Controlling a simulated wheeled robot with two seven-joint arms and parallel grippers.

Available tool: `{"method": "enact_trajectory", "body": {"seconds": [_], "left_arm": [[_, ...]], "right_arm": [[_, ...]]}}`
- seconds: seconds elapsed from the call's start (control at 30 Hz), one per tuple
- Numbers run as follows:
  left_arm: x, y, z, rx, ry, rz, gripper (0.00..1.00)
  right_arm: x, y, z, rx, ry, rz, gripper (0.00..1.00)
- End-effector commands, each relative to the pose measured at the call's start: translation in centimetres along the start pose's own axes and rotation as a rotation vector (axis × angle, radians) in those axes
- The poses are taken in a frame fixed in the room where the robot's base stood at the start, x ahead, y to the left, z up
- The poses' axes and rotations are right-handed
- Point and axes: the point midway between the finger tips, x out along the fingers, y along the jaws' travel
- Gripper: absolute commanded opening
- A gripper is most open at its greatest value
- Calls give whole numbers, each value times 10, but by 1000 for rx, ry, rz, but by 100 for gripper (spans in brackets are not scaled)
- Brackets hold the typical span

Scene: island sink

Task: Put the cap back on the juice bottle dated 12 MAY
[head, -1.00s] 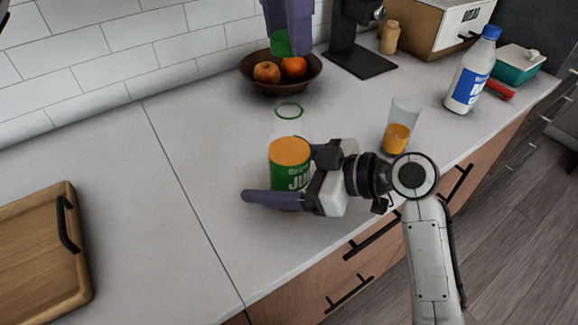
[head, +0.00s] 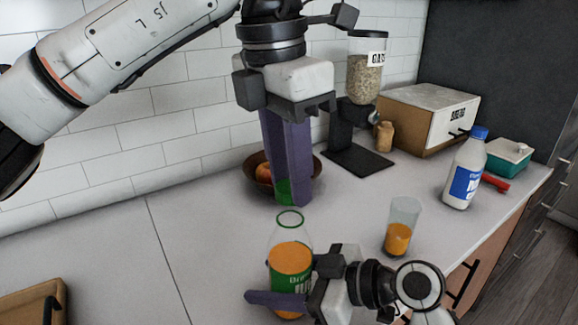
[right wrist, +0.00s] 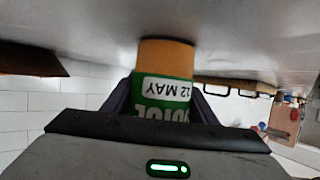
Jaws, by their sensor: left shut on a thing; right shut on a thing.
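The juice bottle (head: 290,258) is clear, with orange juice and a green label. It stands upright on the counter, and its label reads 12 MAY, upside down in the right wrist view (right wrist: 165,92). My right gripper (head: 288,285) is shut around the bottle's body; its purple fingers flank the label. The bottle's open mouth has a green rim (head: 290,217). My left gripper (head: 287,196) points down, shut on the green cap (head: 284,190). In the head view the cap appears just above the mouth, apart from it. The fingers hide part of the cap.
A glass of orange juice (head: 399,238) stands right of the bottle. Behind the left gripper is a fruit bowl (head: 250,172). A milk bottle (head: 465,175), bread box (head: 430,110), oats dispenser (head: 366,75) and teal container (head: 505,160) stand farther right.

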Motion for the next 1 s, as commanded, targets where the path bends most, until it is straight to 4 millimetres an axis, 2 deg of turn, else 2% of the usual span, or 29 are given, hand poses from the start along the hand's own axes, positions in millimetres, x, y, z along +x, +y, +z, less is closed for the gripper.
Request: {"method": "enact_trajectory", "body": {"seconds": [0.47,0.8,1.0], "left_arm": [[0,0,0,-1,-1,0,6],[16,0,-2,-1,0,0,6],[18,0,-2,-1,-1,0,6]], "right_arm": [[0,0,0,0,0,0,12],[0,0,0,0,0,0,12],[0,0,0,0,0,0,12]]}}
